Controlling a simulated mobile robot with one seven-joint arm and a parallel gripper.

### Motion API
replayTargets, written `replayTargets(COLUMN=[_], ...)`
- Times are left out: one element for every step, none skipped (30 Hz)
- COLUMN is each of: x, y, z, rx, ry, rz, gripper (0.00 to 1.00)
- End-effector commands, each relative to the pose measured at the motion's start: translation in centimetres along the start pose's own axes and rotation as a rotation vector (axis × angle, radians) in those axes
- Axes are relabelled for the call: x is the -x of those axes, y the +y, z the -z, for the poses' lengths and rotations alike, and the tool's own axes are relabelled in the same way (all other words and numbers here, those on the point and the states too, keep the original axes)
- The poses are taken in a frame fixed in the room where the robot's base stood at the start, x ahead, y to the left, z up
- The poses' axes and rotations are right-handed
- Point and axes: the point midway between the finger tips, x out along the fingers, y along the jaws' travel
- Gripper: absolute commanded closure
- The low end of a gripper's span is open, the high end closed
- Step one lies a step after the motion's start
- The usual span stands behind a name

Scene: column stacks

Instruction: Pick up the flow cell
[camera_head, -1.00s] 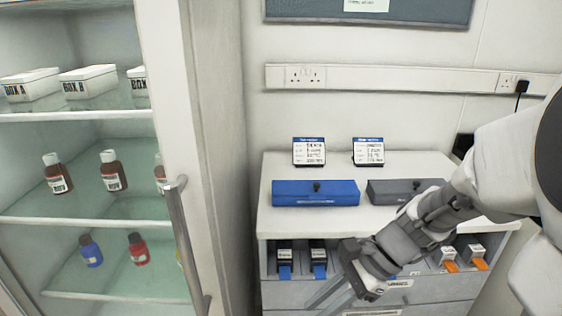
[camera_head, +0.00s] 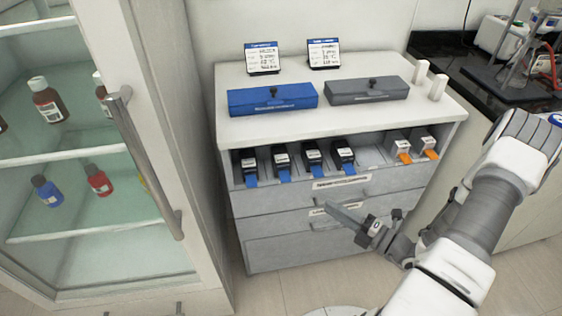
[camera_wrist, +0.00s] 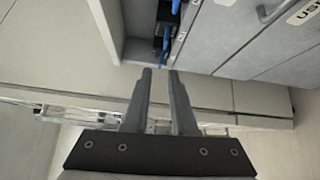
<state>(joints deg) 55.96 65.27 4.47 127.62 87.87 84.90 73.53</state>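No label marks one thing as the flow cell for certain. Several small black cartridges with blue tabs (camera_head: 282,160) stand in the open bay at the top of the drawer cabinet. Two white cartridges with orange tabs (camera_head: 426,142) stand at the bay's right end. My gripper (camera_head: 330,208) is in front of the cabinet's drawers, below and apart from the cartridges. In the wrist view its two fingers (camera_wrist: 160,72) have a narrow gap with nothing between them. Blue tabs and a dark cartridge (camera_wrist: 166,40) show beyond the fingertips.
The cabinet top (camera_head: 230,128) bears a blue box (camera_head: 272,98), a grey box (camera_head: 367,90), two label stands and two white cylinders. A glass-doored cabinet with a long handle (camera_head: 145,160) stands at left. A dark bench (camera_head: 470,75) is at right. Floor shows in front.

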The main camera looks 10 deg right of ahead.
Motion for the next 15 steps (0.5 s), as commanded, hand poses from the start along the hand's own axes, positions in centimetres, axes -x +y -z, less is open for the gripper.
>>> replayTargets(x=[0.3, 0.4, 0.5, 0.3, 0.1, -0.3, -0.8, -1.3, -2.1, -2.8, -3.5, -4.4, -5.0, -5.7, -6.6], y=[-0.6, -0.8, -1.0, -1.1, -1.2, -1.3, -1.3, -1.3, -1.3, -1.4, -1.4, -1.4, -1.4, -1.4, -1.4], z=[-0.2, -0.3, -0.4, -0.4, -0.5, -0.5, -0.5, -0.6, -0.5, -0.6, -0.6, -0.7, -0.7, -0.7, -0.8], rx=[-0.033, -0.046, -0.058, -0.064, -0.067, -0.070, -0.071, -0.070, -0.070, -0.069, -0.069, -0.069, -0.069, -0.068, -0.068], ry=[-0.028, -0.040, -0.051, -0.056, -0.059, -0.061, -0.061, -0.060, -0.058, -0.057, -0.057, -0.057, -0.056, -0.056, -0.057], rz=[-0.004, -0.005, -0.006, -0.007, -0.007, -0.008, -0.008, -0.008, -0.008, -0.008, -0.007, -0.008, -0.008, -0.008, -0.007], gripper=[0.75, 0.75, 0.75, 0.75, 0.75, 0.75, 0.75, 0.75, 0.75, 0.75, 0.75, 0.75, 0.75, 0.75, 0.75])
